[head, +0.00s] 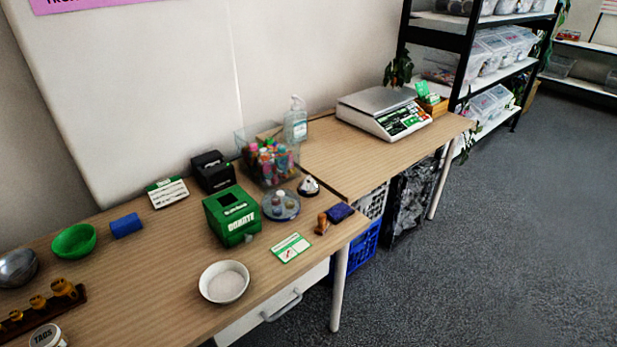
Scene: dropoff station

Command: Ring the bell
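The bell (309,187) is a small silver dome on a dark base. It stands upright on the wooden table, right of a round dish with small items and in front of the clear bin. Nothing touches its top. Neither of my grippers shows in the head view.
Around the bell are a dish (291,213), a clear bin of colourful items (242,146), a green donation box (232,214), a stamp (321,223) and a blue pad (340,212). A scale (383,113) stands on the farther table. Open grey floor (500,230) lies right.

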